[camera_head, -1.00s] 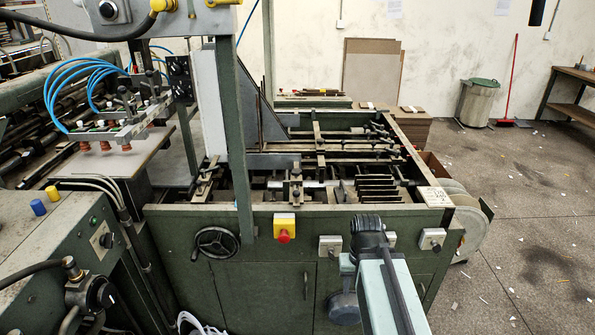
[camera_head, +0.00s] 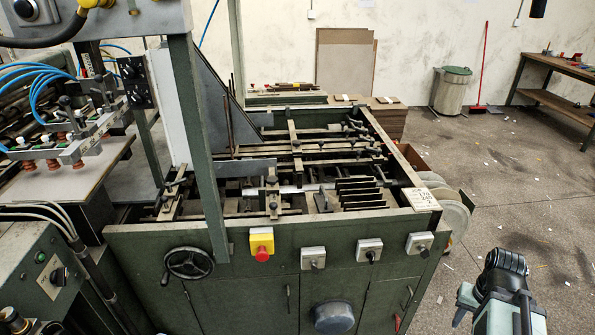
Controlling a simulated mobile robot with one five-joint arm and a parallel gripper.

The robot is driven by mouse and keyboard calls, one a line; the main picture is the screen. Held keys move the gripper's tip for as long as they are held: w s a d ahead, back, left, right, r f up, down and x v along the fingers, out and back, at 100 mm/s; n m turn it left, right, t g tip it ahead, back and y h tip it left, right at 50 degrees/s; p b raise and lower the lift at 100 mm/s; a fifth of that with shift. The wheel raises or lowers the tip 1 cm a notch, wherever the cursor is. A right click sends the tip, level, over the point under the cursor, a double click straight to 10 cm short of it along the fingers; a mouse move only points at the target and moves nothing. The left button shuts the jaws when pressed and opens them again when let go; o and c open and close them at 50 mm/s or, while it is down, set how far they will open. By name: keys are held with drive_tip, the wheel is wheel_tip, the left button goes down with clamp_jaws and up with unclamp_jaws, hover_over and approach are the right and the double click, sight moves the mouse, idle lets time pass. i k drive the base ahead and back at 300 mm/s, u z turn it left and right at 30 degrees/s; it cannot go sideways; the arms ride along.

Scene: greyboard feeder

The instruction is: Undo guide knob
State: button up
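The feeder bed (camera_head: 330,148) is a green-framed machine top with bars, rods and clamps across it. Several small dark knobs and clamps sit on its guides, such as a clamp block (camera_head: 272,184) near the front middle and a dark knob (camera_head: 379,158) at the right side. I cannot tell which is the guide knob, nor how tight any is. My arm shows at the lower right, apart from the machine, its dark joint raised beside the front panel. My gripper's fingers do not show, and nothing of the arm touches the feeder.
The front panel carries a handwheel (camera_head: 189,263), a red stop button (camera_head: 262,253) on a yellow box, and several grey switch boxes. A green post (camera_head: 199,150) rises at the left. Open floor (camera_head: 530,200) lies to the right, with a bin (camera_head: 452,91) and a workbench (camera_head: 560,72) behind.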

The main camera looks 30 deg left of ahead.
sight(271, 180)
drive_tip(key=k, duration=0.95)
drive_tip(key=u, duration=1.2)
drive_tip(key=i, duration=1)
drive_tip(key=z, duration=0.05)
